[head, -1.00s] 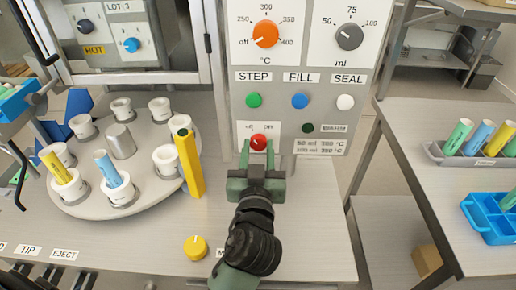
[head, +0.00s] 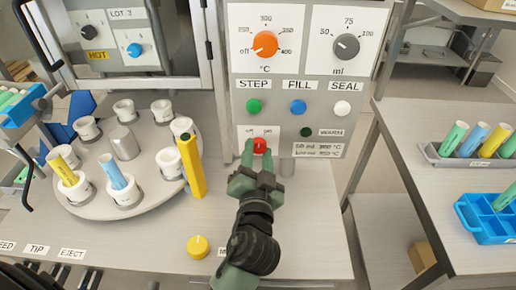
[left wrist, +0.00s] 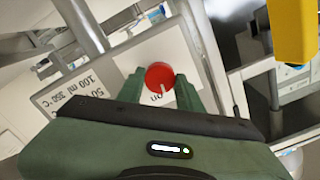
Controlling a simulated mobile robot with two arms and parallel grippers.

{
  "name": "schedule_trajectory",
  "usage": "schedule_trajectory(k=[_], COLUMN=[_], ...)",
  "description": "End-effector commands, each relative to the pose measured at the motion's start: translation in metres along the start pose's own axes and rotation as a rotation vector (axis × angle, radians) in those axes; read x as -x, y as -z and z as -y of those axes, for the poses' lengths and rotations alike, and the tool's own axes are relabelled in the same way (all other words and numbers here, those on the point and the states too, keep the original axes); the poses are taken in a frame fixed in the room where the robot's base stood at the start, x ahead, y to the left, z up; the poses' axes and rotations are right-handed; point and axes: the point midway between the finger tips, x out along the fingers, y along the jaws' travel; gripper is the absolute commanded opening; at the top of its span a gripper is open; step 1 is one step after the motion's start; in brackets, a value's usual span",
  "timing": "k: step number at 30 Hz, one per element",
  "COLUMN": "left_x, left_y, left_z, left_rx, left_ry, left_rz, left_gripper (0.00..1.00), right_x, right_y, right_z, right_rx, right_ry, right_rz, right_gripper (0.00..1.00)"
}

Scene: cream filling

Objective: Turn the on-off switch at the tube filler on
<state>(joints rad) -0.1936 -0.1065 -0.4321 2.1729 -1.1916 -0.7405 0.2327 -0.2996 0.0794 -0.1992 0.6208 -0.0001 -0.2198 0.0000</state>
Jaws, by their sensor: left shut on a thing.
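The tube filler's on-off switch (head: 260,145) is a small red round knob on a white plate marked off and on, low on the machine's front panel. My left gripper (head: 259,157) reaches up to it, with a green finger on each side of the knob. In the left wrist view the switch (left wrist: 158,74) sits between the fingertips of my left gripper (left wrist: 159,87), which is shut on it. There its white pointer line points toward the word "on". My right gripper is not in view.
Step, fill and seal buttons and two dials sit above the switch. A yellow post (head: 191,167) and a turntable (head: 98,200) with white holders stand left. A yellow knob (head: 198,246) is below on the table. A side table (head: 420,200) with tube racks stands right.

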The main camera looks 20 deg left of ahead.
Motion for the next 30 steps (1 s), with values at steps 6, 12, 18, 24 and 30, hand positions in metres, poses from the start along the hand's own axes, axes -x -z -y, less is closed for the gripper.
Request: schedule_trajectory(k=[6, 12, 18, 24, 30], left_x=[-0.001, -0.001, -0.001, -0.001, -0.001], left_y=[0.003, 0.003, 0.002, 0.002, 0.002], left_z=[0.003, 0.003, 0.002, 0.002, 0.002], left_rx=[-0.185, -0.316, -0.4, -0.439, -0.448], left_ry=[0.003, 0.004, 0.004, 0.005, 0.005], left_rz=[-0.001, -0.003, -0.003, -0.003, -0.003], left_gripper=[0.0, 0.0, 0.0, 0.0, 0.0], right_x=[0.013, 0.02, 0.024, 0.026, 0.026], right_y=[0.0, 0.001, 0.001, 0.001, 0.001], right_z=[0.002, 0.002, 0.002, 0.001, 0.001], right_rx=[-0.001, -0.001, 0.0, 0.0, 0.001], right_ry=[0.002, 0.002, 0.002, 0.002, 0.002], right_rz=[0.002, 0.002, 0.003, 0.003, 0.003], right_gripper=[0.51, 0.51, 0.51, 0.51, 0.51])
